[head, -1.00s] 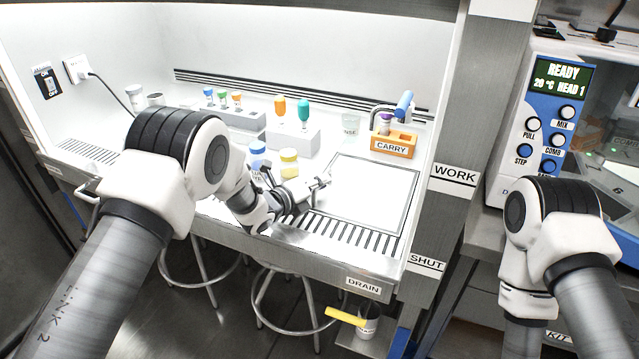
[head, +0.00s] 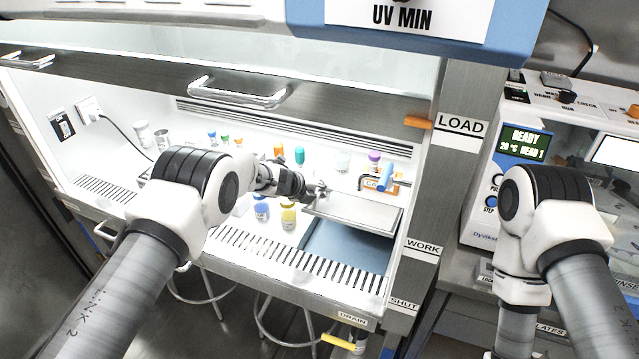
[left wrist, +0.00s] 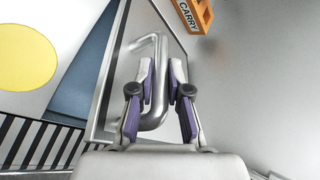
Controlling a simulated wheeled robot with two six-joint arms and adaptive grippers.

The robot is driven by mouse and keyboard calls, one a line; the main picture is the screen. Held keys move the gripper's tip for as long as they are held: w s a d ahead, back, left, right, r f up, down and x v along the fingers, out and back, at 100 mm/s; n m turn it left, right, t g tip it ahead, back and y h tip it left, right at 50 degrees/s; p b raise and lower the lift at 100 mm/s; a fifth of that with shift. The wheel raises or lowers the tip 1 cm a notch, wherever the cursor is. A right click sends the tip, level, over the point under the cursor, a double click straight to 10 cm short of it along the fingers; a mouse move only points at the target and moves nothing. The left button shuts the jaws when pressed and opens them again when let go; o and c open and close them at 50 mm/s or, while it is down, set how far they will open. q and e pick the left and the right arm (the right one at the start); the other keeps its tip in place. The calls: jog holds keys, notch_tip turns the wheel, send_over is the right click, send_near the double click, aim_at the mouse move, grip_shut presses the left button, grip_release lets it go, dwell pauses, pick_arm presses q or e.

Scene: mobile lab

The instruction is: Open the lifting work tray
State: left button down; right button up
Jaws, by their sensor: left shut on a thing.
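The work tray is a flat silver-grey plate (head: 365,214) in the bench floor at the right of the head view. It stands raised above a blue recess (head: 345,243), which is exposed at its front. My left gripper (head: 318,194) is at the plate's left end. In the left wrist view, my left gripper (left wrist: 165,72) has its purple-padded fingers on either side of a bent metal bar handle (left wrist: 153,122) on the plate, shut on it. My right arm shows at the right, but its gripper is out of view.
An orange CARRY rack (head: 402,187) stands behind the plate. A blue-capped jar (head: 261,211) and a yellow-capped jar (head: 288,217) stand left of the recess. The bench's raised front sash, with a bar handle (head: 240,92), crosses above.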

pick_arm(q)
jog(key=c, duration=1.1)
grip_release()
jog(key=shift+d, duration=0.1)
jog(key=shift+c, duration=0.2)
jog(key=v, duration=1.2)
